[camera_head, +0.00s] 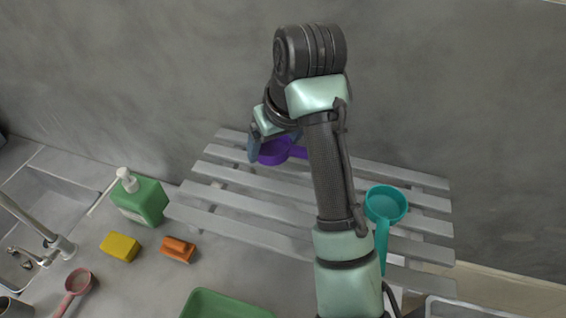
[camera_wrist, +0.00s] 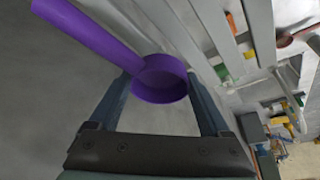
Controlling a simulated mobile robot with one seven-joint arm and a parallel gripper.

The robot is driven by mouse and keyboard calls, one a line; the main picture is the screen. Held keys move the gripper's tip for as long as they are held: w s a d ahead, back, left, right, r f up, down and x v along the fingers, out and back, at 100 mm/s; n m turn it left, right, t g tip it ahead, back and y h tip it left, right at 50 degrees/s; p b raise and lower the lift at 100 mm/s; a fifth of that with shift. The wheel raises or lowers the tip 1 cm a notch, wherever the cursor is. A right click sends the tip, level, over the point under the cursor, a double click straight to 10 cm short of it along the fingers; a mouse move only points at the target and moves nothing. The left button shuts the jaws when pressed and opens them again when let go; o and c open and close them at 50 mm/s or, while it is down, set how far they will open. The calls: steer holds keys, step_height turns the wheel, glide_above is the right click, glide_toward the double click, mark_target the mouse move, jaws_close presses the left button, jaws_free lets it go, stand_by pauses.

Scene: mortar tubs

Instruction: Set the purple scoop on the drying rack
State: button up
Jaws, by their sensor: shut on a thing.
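The purple scoop (camera_head: 275,152) is at the back of the slatted drying rack (camera_head: 262,187) in the head view, partly hidden by my arm. My gripper (camera_head: 268,147) is around its cup. In the wrist view my gripper (camera_wrist: 163,88) has one finger on each side of the round purple cup (camera_wrist: 160,90), with the handle (camera_wrist: 90,32) running to the upper left. The rack's slats (camera_wrist: 195,45) show beyond the scoop. I cannot tell whether the scoop touches the slats.
A teal scoop (camera_head: 385,203) lies on the rack's right part. A green soap bottle (camera_head: 140,200), yellow sponge (camera_head: 120,246), orange brush (camera_head: 178,249) and pink scoop (camera_head: 77,283) are left of the rack. A green tray (camera_head: 225,306) is in front. The rack's left slats are bare.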

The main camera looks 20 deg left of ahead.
mark_target(275, 176)
steer(key=shift+f+p, duration=0.5)
steer(key=shift+f, duration=1.8)
